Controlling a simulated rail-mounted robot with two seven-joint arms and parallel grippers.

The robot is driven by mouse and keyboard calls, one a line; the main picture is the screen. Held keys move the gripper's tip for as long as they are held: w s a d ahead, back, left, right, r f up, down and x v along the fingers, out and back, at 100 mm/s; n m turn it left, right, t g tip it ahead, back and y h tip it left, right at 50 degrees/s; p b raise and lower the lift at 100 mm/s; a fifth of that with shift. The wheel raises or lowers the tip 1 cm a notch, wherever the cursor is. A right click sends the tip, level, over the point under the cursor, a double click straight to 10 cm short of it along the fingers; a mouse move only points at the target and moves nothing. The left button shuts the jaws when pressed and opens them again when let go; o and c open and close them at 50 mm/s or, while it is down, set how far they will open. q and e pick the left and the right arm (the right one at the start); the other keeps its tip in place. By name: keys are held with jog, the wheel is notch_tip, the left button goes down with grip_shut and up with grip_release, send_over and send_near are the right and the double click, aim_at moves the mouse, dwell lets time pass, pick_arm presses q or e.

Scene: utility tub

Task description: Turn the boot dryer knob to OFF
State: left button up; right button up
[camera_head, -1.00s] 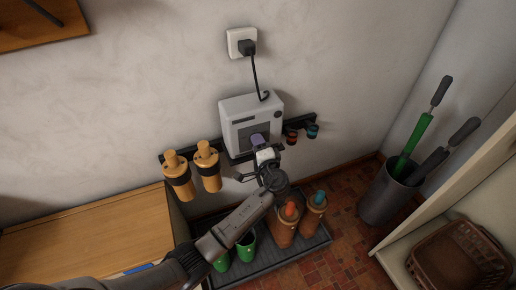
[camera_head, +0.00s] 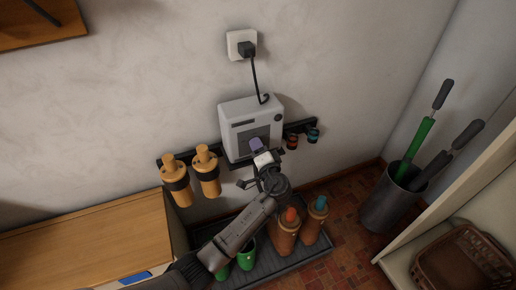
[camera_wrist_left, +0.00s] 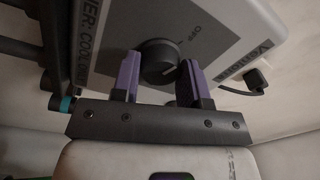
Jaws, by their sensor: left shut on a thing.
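The boot dryer (camera_head: 236,112) is a pale box on the wall with a grey front panel. Its round dark knob (camera_wrist_left: 157,62) shows in the left wrist view, with the word OFF printed on the panel beside it, upper right of the knob. My left gripper (camera_head: 257,145) reaches up to the dryer's front. In the left wrist view its purple fingers (camera_wrist_left: 161,74) stand on both sides of the knob, shut on it. The knob's exact pointing is hard to make out. In the head view, the gripper hides the knob. My right gripper is not in view.
A cord runs up to the wall socket (camera_head: 240,42). A grey bin (camera_head: 388,200) stands at right.

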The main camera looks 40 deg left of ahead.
pick_arm(q)
jog(key=o, duration=0.9)
jog(key=shift+s+d, duration=0.1)
jog(key=p+v, duration=0.5)
jog(key=v, duration=0.8)
jog(key=shift+s+d+f, duration=0.1)
jog(key=shift+s+d, duration=0.1)
